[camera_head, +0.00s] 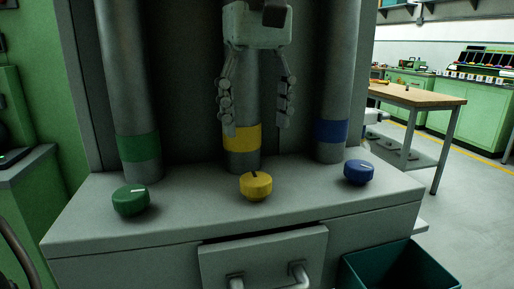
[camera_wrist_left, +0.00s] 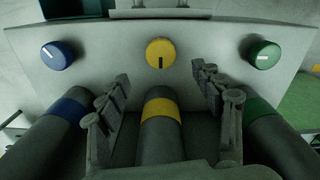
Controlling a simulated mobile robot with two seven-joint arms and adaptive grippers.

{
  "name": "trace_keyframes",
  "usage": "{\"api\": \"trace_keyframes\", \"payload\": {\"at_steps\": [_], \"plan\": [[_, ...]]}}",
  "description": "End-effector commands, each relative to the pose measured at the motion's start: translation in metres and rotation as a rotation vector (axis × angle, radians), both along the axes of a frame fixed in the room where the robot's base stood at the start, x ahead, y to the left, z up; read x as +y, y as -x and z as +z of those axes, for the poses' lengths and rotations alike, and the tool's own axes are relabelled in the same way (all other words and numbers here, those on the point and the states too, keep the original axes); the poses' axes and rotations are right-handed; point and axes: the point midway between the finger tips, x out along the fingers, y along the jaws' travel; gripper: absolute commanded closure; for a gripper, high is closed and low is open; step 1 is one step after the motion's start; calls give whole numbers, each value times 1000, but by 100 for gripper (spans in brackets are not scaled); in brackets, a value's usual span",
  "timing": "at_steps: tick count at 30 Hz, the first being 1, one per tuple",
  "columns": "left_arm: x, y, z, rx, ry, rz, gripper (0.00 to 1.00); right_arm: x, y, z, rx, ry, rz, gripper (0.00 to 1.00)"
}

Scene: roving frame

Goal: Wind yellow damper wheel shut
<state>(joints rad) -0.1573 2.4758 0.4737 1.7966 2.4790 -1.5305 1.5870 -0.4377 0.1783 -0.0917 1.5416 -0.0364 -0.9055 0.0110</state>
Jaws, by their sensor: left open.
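The yellow damper wheel (camera_head: 256,186) is a round knob with a dark mark, on the grey cabinet top (camera_head: 310,190) in front of the yellow-banded pipe (camera_head: 241,138). In the left wrist view the yellow wheel (camera_wrist_left: 160,52) is at the upper middle, beyond the fingertips, its dark mark toward the pipe. My left gripper (camera_head: 256,125) is open and empty, fingers pointing down above and behind the wheel, apart from it. Its fingers also show in the left wrist view (camera_wrist_left: 163,90), spread either side of the yellow-banded pipe. My right gripper is not in view.
A green wheel (camera_head: 130,200) is at left and a blue wheel (camera_head: 358,172) at right, each before its banded pipe. A drawer with a handle (camera_head: 268,274) is below the top. A teal bin (camera_head: 398,266) stands at lower right. A wooden-topped table (camera_head: 420,97) is farther right.

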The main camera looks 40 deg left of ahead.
Motion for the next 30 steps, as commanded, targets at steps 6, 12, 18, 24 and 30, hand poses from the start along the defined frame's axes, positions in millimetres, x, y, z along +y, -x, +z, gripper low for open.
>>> {"api": "trace_keyframes", "payload": {"at_steps": [6,12,18,24,30], "plan": [[0,0,22,0,0,0,34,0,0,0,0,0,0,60],[0,0,25,0,0,0,34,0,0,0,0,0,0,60],[0,0,23,1,0,0,34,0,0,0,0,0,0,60],[1,0,5,4,-2,0,34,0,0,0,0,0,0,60],[0,1,-34,5,-1,-1,34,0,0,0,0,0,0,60]]}}
